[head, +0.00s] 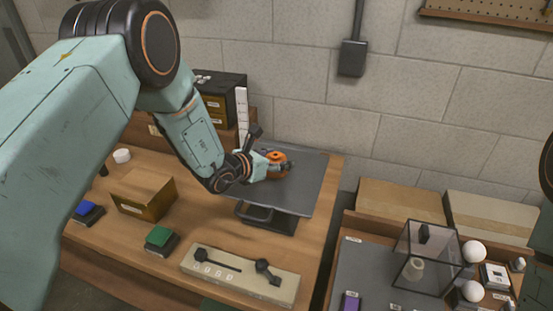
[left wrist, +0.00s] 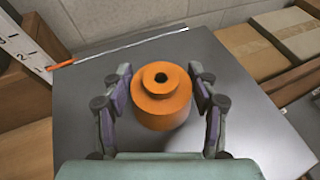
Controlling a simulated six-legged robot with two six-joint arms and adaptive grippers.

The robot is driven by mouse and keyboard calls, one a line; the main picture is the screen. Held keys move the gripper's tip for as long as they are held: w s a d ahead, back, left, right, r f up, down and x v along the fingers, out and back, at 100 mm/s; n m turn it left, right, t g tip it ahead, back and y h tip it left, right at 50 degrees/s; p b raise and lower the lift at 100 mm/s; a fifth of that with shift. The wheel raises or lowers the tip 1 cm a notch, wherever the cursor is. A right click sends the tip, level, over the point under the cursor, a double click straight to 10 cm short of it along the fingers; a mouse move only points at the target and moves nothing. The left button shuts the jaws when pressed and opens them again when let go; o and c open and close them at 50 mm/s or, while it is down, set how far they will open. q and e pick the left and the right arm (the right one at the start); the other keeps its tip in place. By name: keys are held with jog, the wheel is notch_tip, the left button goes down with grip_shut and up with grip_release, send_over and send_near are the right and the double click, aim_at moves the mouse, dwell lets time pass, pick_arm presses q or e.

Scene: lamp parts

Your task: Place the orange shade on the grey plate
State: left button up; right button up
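The orange shade (head: 276,158) is at the grey plate (head: 310,180), towards its back left part in the head view. In the left wrist view the shade (left wrist: 162,104) is upright, with its narrow top and dark hole facing the camera. My left gripper (left wrist: 161,72) has one finger on each side of it, very close to its sides. I cannot tell whether the fingers press on it or stand just clear. Whether its underside touches the plate is hidden. In the head view my left gripper (head: 270,165) partly covers the shade. My right gripper is not in view.
A dark drawer unit (head: 220,95) is behind. A clear case (head: 430,255) stands on the right table.

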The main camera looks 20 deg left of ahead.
pick_arm(q)
jog(key=shift+o, duration=1.4)
jog(key=shift+s+r, duration=0.2)
jog(key=shift+w+r+p, duration=0.1)
jog(key=shift+r+p, duration=0.05)
jog(key=shift+p, duration=0.15)
jog(key=v, duration=1.1)
jog(key=shift+s+a+b, duration=0.15)
jog(key=shift+s+b, duration=0.1)
jog(key=shift+b, duration=0.05)
jog(key=shift+s+r, duration=0.1)
jog(key=shift+s, duration=0.2)
jog(key=shift+w, duration=0.15)
